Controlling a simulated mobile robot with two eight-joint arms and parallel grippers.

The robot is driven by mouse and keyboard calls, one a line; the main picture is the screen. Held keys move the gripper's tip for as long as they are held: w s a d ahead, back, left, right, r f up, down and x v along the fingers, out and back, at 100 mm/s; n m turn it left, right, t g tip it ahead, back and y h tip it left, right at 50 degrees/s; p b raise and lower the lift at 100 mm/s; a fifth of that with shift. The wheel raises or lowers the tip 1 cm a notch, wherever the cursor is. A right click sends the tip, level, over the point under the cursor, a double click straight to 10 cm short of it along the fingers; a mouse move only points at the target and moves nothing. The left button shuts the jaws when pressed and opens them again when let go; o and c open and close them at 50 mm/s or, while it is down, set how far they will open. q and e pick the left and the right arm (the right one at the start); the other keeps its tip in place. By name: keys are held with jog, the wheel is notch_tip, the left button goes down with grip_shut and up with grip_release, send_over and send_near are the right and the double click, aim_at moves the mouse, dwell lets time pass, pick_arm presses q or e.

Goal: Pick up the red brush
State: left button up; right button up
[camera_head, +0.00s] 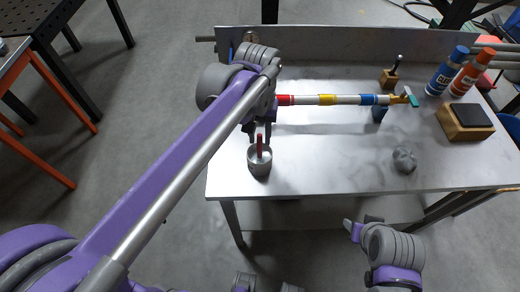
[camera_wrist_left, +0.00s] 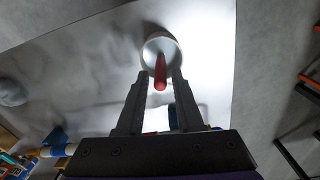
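The red brush (camera_head: 260,146) stands upright in a small grey cup (camera_head: 259,164) near the table's front left corner. In the left wrist view the red brush (camera_wrist_left: 160,75) points toward the camera, and the round cup (camera_wrist_left: 159,48) is behind it. My left gripper (camera_head: 257,134) is above the cup. In the left wrist view its two fingers (camera_wrist_left: 160,88) are apart, one on each side of the brush handle, with gaps visible. The lower part of the brush is hidden inside the cup. My right gripper (camera_head: 352,228) is low, in front of the table; its fingers are not clear.
A metal rod (camera_head: 345,99) with red, yellow and blue bands lies behind the cup. A grey lump (camera_head: 404,159), a wooden block with a black pad (camera_head: 465,119), and blue (camera_head: 447,72) and red bottles (camera_head: 472,73) are to the right. The front middle of the table (camera_head: 330,165) is clear.

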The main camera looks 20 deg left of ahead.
aim_at(260, 157)
pick_arm(q)
notch_tip(260, 157, down, 5)
grip_shut()
dwell(0.3)
